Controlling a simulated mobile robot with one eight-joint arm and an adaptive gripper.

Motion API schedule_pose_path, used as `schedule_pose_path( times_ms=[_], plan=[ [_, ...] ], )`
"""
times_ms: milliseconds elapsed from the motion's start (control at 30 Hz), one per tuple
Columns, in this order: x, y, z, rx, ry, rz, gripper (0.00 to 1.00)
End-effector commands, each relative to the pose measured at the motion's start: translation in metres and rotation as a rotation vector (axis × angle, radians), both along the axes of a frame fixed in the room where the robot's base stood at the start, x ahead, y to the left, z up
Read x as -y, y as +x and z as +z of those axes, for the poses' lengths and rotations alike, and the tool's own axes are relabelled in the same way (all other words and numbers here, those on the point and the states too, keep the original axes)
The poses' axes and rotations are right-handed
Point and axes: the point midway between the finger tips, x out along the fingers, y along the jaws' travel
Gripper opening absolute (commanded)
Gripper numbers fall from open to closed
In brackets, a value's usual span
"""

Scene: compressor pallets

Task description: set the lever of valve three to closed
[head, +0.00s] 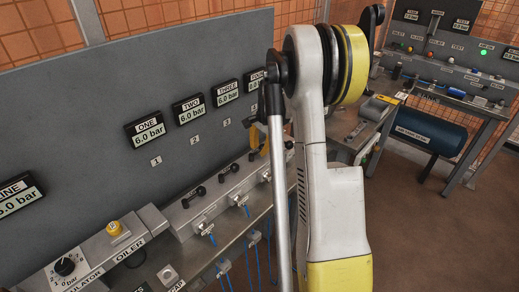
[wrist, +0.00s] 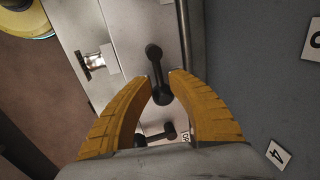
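In the head view, my yellow gripper (head: 257,140) is down at the far part of the valve manifold (head: 222,187), past two black levers, partly hidden by my arm. In the wrist view, a black lever (wrist: 154,62) runs roughly up the picture. Its rounded lower end lies between the tips of my gripper (wrist: 161,76). By its place in the row it appears to be valve three's. The fingers are apart; whether they touch the lever is unclear. A second black lever (wrist: 150,136) lies crosswise between the fingers, nearer the palm. The THREE gauge (head: 228,90) reads 6.0 bar.
Levers one (head: 193,197) and two (head: 228,172) stand nearer in the head view. The grey panel (head: 110,95) rises close behind the manifold. The number-4 tag (wrist: 278,153) shows in the wrist view. A bench with a blue tank (head: 430,130) stands right; brown floor lies before it.

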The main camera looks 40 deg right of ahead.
Motion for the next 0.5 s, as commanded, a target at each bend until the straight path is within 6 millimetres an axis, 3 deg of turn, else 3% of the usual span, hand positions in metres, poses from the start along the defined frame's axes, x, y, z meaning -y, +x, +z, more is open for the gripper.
schedule_pose_path(
  times_ms=[500],
  plan=[
    [0.0023,-0.0003,0.0000,0.001,-0.004,-0.013,0.00]
  ],
)
